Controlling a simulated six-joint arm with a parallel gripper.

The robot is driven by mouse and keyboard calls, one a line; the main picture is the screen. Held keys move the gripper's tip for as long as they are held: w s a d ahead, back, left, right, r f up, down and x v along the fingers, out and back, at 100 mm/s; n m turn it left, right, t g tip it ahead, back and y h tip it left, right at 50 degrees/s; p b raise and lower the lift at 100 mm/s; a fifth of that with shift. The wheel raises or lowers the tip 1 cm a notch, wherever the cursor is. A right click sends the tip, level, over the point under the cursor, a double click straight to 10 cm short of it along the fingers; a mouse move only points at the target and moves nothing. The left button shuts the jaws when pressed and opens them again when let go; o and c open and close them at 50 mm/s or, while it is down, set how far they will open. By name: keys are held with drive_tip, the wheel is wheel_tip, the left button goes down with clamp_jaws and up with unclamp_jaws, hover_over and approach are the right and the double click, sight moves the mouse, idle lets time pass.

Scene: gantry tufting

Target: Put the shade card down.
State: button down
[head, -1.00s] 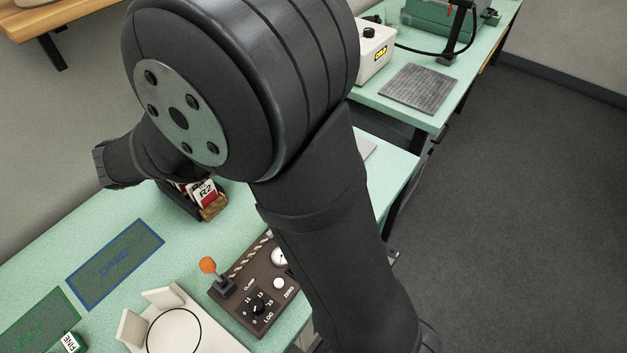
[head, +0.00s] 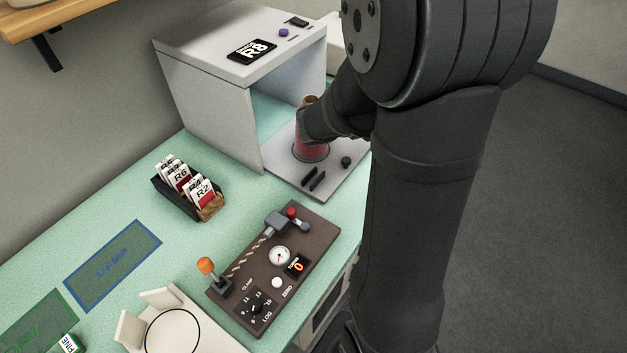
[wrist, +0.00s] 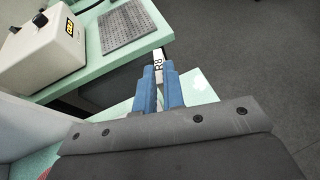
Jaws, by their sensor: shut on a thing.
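The shade card (wrist: 159,62) is a small white card marked R8, seen in the wrist view. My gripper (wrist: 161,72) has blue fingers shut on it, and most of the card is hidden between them. In the head view my arm hides the gripper's fingers and the card. The wooden-ended card rack (head: 211,207) stands left of centre with several cards, some marked R6 and R2. The grey viewing booth (head: 207,110) has a black R8 display (head: 252,50) on top. A red cone of yarn (head: 312,150) stands on its base, partly behind my wrist.
A brown gauge panel (head: 262,290) is nearer. A blue-edged mat (head: 113,266) lies left. A cream box (wrist: 40,45) and grey perforated plate (wrist: 131,36) are on another bench.

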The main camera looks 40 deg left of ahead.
drive_tip(key=w+d+f, duration=0.2)
drive_tip(key=w+d, duration=0.4)
drive_tip(key=d, duration=0.4)
drive_tip(key=w+d+f, duration=0.3)
drive_tip(key=w+d, duration=0.3)
drive_tip(key=d, duration=0.4)
drive_tip(key=s+a+r+n+y, duration=0.1)
drive_tip(key=s+a+r+y, duration=0.1)
drive_tip(key=s+a+r, duration=0.8)
drive_tip(key=s+a+n+y, duration=0.1)
drive_tip(key=s+a, duration=0.3)
drive_tip(key=s, duration=0.4)
drive_tip(key=s+a+n+y, duration=0.1)
drive_tip(key=s+a, duration=0.2)
drive_tip(key=s, duration=0.5)
drive_tip(key=shift+s+a+f, duration=0.65)
drive_tip(key=shift+a+f, duration=1.1)
drive_tip(key=shift+a, duration=0.05)
drive_tip(key=shift+s+a+f, duration=0.65)
drive_tip(key=shift+a+f, duration=1.15)
drive_tip(key=shift+a, duration=0.05)
drive_tip(key=shift+s+a+f, duration=0.65)
drive_tip(key=shift+a+f, duration=1.1)
drive_tip(key=shift+a, duration=0.05)
drive_tip(key=shift+f, duration=0.1)
drive_tip(key=c, duration=2)
unclamp_jaws()
drive_tip(key=shift+f, duration=0.1)
drive_tip(key=o, duration=0.5)
